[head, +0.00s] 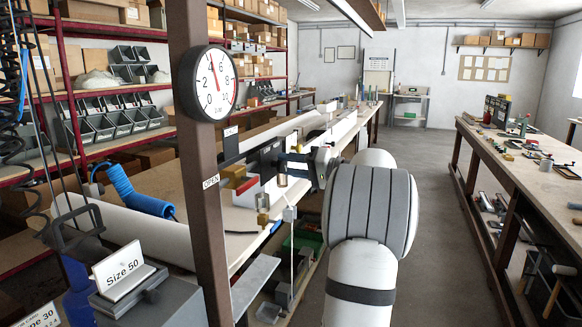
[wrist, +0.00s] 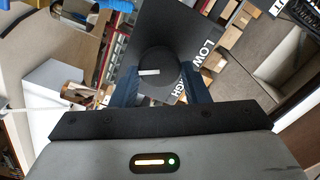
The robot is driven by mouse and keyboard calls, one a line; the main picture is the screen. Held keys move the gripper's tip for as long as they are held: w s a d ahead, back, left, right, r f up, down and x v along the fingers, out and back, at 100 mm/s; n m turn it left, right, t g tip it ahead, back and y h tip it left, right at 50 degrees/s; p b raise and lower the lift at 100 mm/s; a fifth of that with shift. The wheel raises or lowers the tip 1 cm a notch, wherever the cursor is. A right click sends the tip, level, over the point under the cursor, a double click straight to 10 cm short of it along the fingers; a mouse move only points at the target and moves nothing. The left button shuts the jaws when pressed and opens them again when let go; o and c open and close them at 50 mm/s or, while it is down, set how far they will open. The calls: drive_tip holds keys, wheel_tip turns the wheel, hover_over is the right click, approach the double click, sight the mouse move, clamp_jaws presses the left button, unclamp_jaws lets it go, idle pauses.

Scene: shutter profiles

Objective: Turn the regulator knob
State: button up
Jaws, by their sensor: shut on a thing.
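The regulator knob (wrist: 158,66) is a round dark knob with a white pointer mark, seen in the wrist view on a dark plate (wrist: 190,30) lettered LOW and HIGH. The white mark points to the left of the picture. My gripper (wrist: 160,85) has its two dark blue fingers on either side of the knob, shut on it. In the head view my gripper (head: 297,165) is at the bench's near edge, and I cannot make out the knob there.
A round gauge (head: 208,83) hangs on a brown post (head: 205,200) left of my arm. A long workbench (head: 255,225) carries pale profiles and fittings. The aisle floor (head: 435,200) to the right is clear.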

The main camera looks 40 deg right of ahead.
drive_tip(key=m+p, duration=0.1)
drive_tip(key=m, duration=0.4)
drive_tip(key=shift+m+p, duration=0.35)
drive_tip(key=shift+m, duration=0.05)
drive_tip(key=shift+f, duration=0.1)
idle(0.3)
drive_tip(key=o, duration=0.9)
drive_tip(key=shift+o, duration=0.2)
drive_tip(key=v, duration=0.7)
drive_tip(key=shift+s+d+b, duration=0.2)
drive_tip(key=shift+s+b, duration=0.1)
drive_tip(key=shift+b, duration=0.15)
